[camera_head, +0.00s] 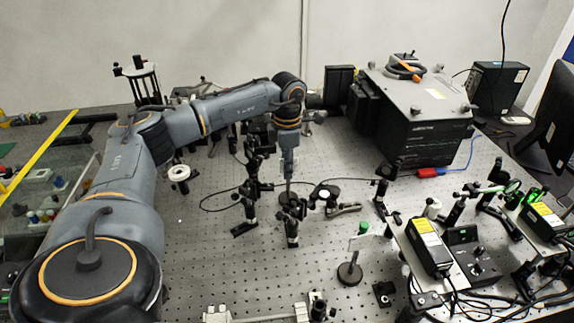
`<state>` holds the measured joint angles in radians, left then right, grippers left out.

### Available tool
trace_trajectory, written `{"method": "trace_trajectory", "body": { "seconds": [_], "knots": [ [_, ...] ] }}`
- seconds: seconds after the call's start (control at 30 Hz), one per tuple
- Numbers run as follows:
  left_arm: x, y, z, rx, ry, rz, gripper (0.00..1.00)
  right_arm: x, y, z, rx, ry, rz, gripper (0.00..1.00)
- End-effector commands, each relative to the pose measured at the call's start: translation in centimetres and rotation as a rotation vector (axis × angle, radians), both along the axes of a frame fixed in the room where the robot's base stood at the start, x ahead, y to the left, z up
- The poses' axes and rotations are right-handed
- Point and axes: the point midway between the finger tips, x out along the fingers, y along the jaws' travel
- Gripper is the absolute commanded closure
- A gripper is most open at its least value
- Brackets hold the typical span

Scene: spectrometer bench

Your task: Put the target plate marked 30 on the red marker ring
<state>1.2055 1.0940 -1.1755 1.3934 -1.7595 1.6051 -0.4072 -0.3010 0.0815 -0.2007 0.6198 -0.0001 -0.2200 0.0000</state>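My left arm reaches in from the left, and its gripper (288,172) points down over the middle of the optical bench. It is too small and too crowded by dark posts to tell whether its fingers are open or shut, or hold anything. A round dark base (288,198) shows just below it; I cannot tell what it belongs to. I cannot make out a plate marked 30 or a red marker ring. My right gripper is not in view.
Several dark optical posts (252,190) stand close around the gripper. A large black instrument box (425,130) is behind right. Black modules with yellow labels (430,250) and cables fill the right front. A green-topped post (350,270) stands at front. Perforated bench (205,250) is clear at front left.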

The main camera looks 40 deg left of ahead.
Motion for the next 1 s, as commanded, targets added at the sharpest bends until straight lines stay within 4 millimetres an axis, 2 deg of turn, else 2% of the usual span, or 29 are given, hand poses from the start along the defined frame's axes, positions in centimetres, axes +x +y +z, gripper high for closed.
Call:
{"method": "trace_trajectory", "body": {
  "seconds": [0.27, 0.37, 0.43, 0.57, 0.8, 1.0],
  "knots": [
    [0.0, 0.0, 0.0, 0.001, 0.001, 0.0, 0.69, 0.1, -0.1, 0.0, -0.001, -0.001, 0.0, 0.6],
    [0.0, 0.0, 0.5, 0.0, 0.0, 0.0, 0.69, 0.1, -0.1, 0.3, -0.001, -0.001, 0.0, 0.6],
    [0.1, 0.0, 0.9, 0.0, -0.001, 0.0, 0.69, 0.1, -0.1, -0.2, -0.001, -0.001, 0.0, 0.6],
    [0.1, -0.1, 3.1, 0.0, -0.005, 0.0, 0.69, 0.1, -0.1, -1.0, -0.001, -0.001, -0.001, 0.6],
    [0.1, -0.2, 8.4, -0.001, -0.004, 0.0, 0.69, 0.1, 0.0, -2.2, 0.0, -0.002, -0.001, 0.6],
    [0.0, -0.2, 11.4, -0.001, -0.001, -0.001, 0.69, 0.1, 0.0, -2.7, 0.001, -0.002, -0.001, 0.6]
  ]
}}
